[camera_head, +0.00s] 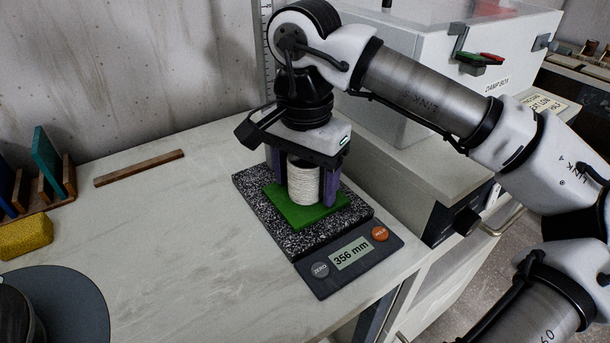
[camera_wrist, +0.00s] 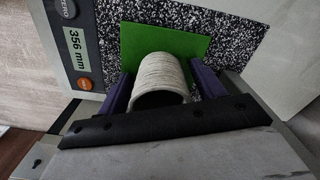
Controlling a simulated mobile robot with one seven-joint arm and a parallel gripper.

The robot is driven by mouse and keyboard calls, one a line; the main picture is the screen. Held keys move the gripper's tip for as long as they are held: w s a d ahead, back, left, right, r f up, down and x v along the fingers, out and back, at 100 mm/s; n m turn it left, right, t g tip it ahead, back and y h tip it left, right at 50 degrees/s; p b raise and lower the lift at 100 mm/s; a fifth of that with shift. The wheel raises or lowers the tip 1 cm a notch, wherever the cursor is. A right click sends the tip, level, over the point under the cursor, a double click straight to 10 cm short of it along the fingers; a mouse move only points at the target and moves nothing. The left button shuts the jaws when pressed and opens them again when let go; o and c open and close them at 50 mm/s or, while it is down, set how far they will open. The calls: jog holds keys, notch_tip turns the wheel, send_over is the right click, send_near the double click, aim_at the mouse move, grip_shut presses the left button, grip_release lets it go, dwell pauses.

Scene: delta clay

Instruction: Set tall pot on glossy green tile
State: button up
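The tall pot (camera_head: 303,183) is a cream, ribbed cylinder. It stands upright over the middle of the glossy green tile (camera_head: 328,217), and its base appears to rest on it. My gripper (camera_head: 305,188) points down with one purple finger on each side of the pot. In the wrist view the pot (camera_wrist: 162,75) shows its dark open mouth between the two fingers, with the green tile (camera_wrist: 140,40) behind it. The fingers are close to the pot's sides; whether they press on it is not clear.
The tile lies on a black-and-white speckled slab (camera_head: 250,190) with a grey display unit (camera_head: 350,257) reading 356 mm. A white damp box (camera_head: 430,100) stands close behind to the right. A wooden strip (camera_head: 139,168), yellow sponge (camera_head: 26,236) and tile rack (camera_head: 45,185) are left. The bench middle is clear.

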jog(key=shift+r+p, duration=0.4)
jog(key=shift+r, duration=3.55)
